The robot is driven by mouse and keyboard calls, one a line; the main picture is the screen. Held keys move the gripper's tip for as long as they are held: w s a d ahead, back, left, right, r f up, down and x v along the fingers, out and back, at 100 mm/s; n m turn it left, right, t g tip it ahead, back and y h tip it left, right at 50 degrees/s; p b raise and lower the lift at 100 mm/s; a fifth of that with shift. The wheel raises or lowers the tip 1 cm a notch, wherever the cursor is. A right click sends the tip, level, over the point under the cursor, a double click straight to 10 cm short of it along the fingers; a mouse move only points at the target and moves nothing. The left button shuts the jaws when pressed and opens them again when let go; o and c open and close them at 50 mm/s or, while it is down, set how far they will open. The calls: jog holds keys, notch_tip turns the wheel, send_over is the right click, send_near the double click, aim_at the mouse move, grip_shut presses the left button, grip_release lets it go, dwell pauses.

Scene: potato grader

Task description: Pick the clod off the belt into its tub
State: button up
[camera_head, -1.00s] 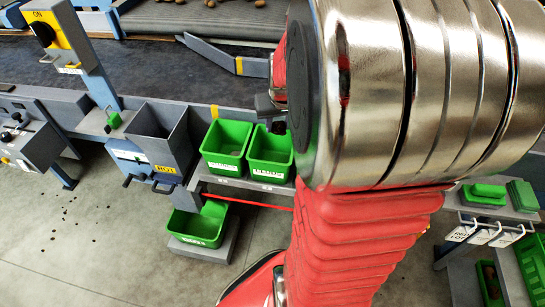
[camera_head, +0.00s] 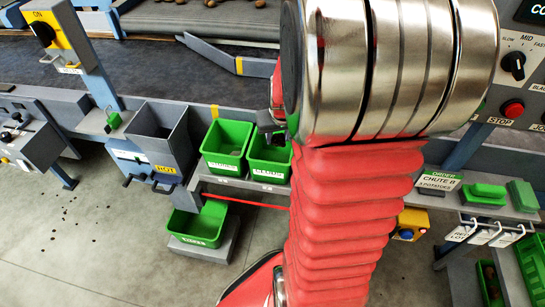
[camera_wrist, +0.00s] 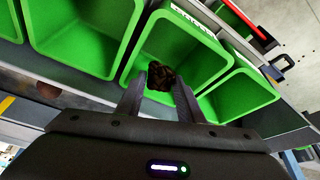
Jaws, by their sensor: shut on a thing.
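My gripper (camera_wrist: 158,92) is shut on a dark brown, lumpy clod (camera_wrist: 160,76), held between the fingertips. In the wrist view the clod shows against the inside of a green tub (camera_wrist: 213,63); its height above the tub is hard to tell. The clod cannot be made out there. A lower green tub (camera_head: 198,226) stands near the floor. Tub labels are too small to read surely.
The dark belt (camera_head: 170,66) runs behind the tubs, with a grey diverter bar (camera_head: 210,53) over it. A control panel (camera_head: 520,85) with a red stop button is at the right.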

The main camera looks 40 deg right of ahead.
jog(key=shift+f, duration=0.4)
jog(key=o, duration=1.2)
jog(key=shift+c, duration=0.2)
jog(key=v, duration=1.3)
jog(key=shift+s+r, duration=0.2)
jog(key=shift+r, duration=0.1)
jog(key=shift+a, duration=0.1)
